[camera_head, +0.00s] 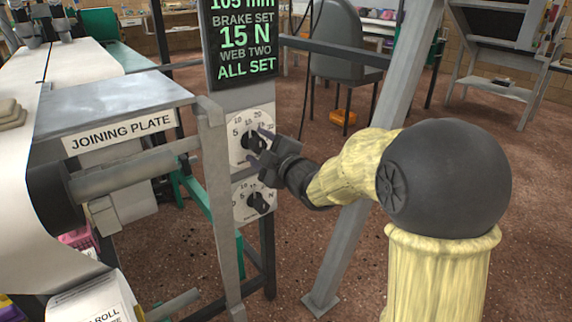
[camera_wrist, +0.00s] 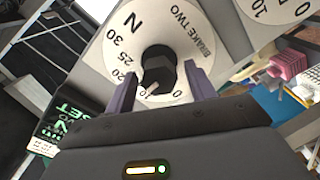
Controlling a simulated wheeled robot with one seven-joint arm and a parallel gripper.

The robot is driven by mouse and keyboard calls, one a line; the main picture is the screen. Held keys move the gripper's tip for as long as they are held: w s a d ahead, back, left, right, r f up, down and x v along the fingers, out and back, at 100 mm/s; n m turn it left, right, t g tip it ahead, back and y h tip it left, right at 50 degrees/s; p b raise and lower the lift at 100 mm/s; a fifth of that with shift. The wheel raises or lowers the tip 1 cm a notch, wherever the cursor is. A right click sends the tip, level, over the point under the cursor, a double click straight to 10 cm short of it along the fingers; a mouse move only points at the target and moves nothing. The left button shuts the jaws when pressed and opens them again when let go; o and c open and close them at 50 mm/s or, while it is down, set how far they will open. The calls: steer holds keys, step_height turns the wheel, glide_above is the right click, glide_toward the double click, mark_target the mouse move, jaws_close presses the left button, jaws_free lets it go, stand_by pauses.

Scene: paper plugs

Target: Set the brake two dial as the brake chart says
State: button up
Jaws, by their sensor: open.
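The brake two dial (camera_wrist: 160,30) is a white round face with a black knob (camera_wrist: 161,72), marked in N. It is the upper dial (camera_head: 238,153) on the grey post in the head view. My gripper (camera_head: 260,149) is open, with its purple fingers (camera_wrist: 160,78) on either side of the knob; I cannot tell whether they touch it. A light mark on the knob faces the lower left in the wrist view; the number beside it is hard to read. A dark display (camera_head: 242,45) above reads "BRAKE SET 15 N, WEB TWO, ALL SET". I see no sheet labelled brake chart.
A second similar dial (camera_head: 243,210) sits just below, and its edge shows in the wrist view (camera_wrist: 285,8). The joining plate (camera_head: 120,105) and a roller (camera_head: 125,175) lie to the left. A slanted grey strut (camera_head: 365,150) stands behind my arm.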

steer(key=p+v, duration=0.2)
steer(key=v, duration=1.4)
steer(key=shift+s+d, duration=0.15)
steer(key=shift+s, duration=0.1)
steer(key=shift+p, duration=0.3)
